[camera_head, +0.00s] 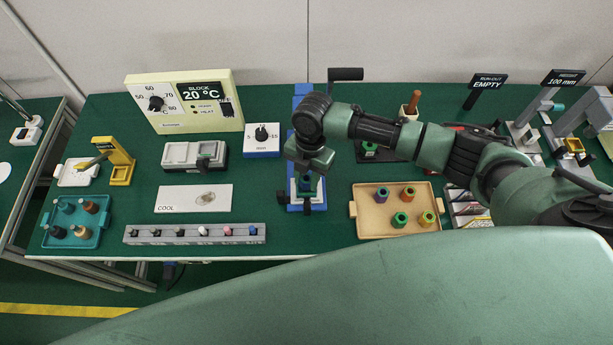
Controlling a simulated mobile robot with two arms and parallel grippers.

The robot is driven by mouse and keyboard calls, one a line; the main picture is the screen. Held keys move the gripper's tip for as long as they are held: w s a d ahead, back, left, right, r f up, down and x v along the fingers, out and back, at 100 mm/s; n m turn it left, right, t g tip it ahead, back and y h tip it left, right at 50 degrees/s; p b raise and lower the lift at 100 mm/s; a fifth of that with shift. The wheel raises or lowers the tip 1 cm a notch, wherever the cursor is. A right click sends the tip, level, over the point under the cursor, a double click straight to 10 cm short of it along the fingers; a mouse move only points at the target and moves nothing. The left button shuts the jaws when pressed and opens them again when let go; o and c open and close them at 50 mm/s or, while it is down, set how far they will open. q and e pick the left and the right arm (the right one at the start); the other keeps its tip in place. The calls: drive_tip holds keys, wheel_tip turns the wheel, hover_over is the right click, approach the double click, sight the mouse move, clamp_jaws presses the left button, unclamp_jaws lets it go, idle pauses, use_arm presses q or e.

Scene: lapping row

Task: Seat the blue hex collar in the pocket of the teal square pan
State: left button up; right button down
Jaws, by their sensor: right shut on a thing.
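The teal square pan (103,228) lies at the left of the green table, with several small round pieces in it. Its pocket cannot be made out at this size. My right gripper (306,178) points down at mid-table over a blue stand (293,195). It is shut on a small blue piece (305,185), mostly hidden by the gripper; I cannot tell its shape or whether it touches the stand. My left gripper is out of view.
Between stand and pan are a grey rail (190,241) with several knobs, a white COOL plate (190,198) and a grey box (185,157). A yellow stand (119,165) rises behind the pan.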

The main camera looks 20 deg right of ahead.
use_arm(q)
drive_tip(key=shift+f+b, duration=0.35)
drive_tip(key=shift+b, duration=0.05)
idle(0.4)
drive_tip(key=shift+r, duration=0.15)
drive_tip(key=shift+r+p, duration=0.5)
drive_tip(key=shift+p, duration=0.15)
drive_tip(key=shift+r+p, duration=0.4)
idle(2.3)
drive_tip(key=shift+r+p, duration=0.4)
idle(2.7)
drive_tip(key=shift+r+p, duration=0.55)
